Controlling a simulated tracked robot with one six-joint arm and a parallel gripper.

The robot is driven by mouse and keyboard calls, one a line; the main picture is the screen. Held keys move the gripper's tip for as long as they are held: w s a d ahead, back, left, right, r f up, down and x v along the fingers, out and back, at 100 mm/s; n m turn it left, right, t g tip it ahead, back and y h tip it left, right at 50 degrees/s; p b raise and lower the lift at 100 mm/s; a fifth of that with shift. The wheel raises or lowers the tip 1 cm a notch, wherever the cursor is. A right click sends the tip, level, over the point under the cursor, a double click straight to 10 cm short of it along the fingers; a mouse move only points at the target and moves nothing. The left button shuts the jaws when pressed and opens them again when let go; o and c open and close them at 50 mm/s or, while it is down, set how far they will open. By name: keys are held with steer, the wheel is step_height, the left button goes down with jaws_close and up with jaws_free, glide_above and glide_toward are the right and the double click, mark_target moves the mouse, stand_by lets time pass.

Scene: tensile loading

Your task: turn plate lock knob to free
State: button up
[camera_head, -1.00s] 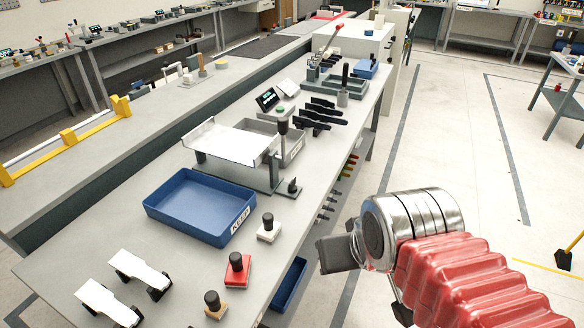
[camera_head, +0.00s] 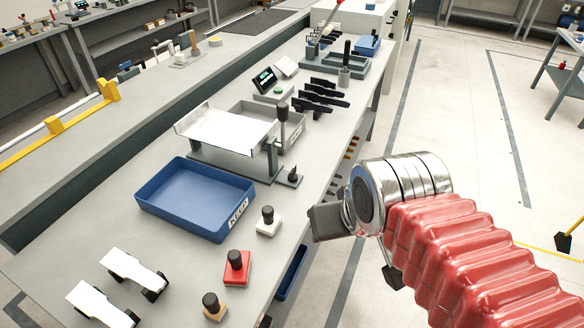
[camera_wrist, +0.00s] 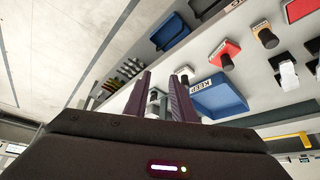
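A white tilted plate (camera_head: 222,128) rests on a grey stand (camera_head: 215,165) on the bench. A small black knob (camera_head: 294,175) stands on a dark base at the stand's right end; it may be the plate lock knob, but its lock setting is too small to read. A taller black-handled post (camera_head: 282,112) rises behind the plate's right side. My gripper (camera_head: 322,222) is over the bench's right edge, right of the blue tray and apart from the knob. In the wrist view my gripper (camera_wrist: 161,80) has two dark fingers spread with nothing clearly held between them.
A blue KEEP tray (camera_head: 165,208) lies in front of the stand. White (camera_head: 268,224), red (camera_head: 237,268) and tan (camera_head: 214,306) stamp-like blocks line the bench's right edge. Black specimens (camera_head: 318,100) lie behind the stand. The floor to the right is mostly clear.

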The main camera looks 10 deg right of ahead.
steer(key=w+r+m, duration=0.2)
steer(key=w, duration=0.6)
steer(key=m+g+h, duration=0.2)
steer(key=m+h, duration=0.1)
steer(key=m, duration=0.2)
glide_above(292, 170)
steer(key=s+a, duration=0.3)
steer(key=s, duration=0.1)
step_height(292, 170, down, 6)
steer(key=shift+s+a+f, duration=0.15)
steer(key=shift+s+f, duration=0.05)
steer(key=shift+s, duration=0.05)
steer(key=x, duration=1.3)
steer(key=shift+w+f, duration=0.15)
steer(key=shift+f, duration=0.25)
steer(key=shift+a, duration=0.1)
jaws_close()
